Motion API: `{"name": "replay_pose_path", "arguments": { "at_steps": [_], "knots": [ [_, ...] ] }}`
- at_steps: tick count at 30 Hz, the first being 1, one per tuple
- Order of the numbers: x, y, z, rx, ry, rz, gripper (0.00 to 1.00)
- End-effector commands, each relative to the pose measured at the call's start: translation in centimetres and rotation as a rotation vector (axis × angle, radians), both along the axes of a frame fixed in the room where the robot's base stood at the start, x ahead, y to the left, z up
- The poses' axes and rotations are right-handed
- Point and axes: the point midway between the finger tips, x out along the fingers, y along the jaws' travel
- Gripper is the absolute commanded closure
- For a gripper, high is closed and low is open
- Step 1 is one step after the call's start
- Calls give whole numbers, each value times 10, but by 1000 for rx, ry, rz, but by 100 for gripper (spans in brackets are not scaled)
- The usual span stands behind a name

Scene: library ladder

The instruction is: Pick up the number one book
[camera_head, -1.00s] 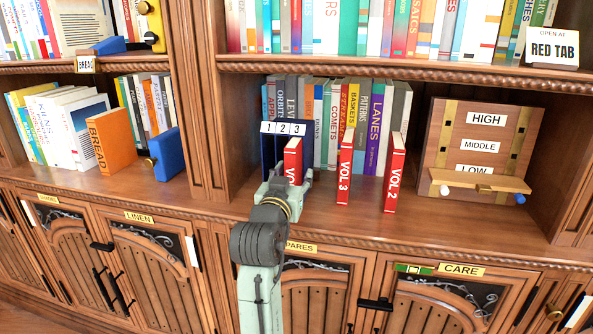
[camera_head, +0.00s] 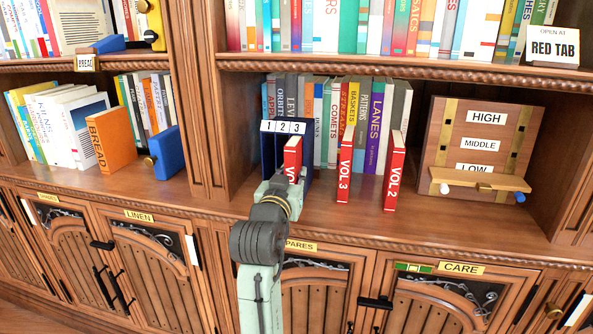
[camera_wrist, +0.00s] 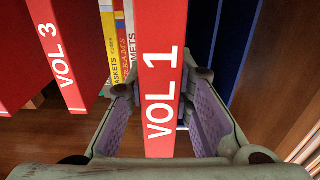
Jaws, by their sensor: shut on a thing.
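The number one book is red with "VOL 1" on its spine. In the wrist view the VOL 1 book (camera_wrist: 160,95) stands between my two gripper fingers (camera_wrist: 160,112), which are shut on it. In the head view the VOL 1 book (camera_head: 292,158) is upright, its lower part hidden by my gripper (camera_head: 287,185). It is in front of the blue holder (camera_head: 267,150) marked 1 2 3, at its right side; I cannot tell whether it is partly inside. VOL 3 (camera_head: 344,168) and VOL 2 (camera_head: 394,175) stand apart to the right.
A row of books (camera_head: 376,125) stands behind. A wooden board (camera_head: 478,150) marked HIGH, MIDDLE, LOW is at the right. The shelf's side post (camera_head: 208,100) is left of the holder. Shelf between VOL 2 and the board is clear.

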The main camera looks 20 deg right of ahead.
Motion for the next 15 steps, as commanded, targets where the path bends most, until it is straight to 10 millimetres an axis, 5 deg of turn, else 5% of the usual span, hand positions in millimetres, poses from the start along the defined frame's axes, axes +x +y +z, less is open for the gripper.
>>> {"name": "replay_pose_path", "arguments": {
  "at_steps": [15],
  "knots": [
    [-10, 8, 3, -2, -3, 1, 100]
  ]
}}
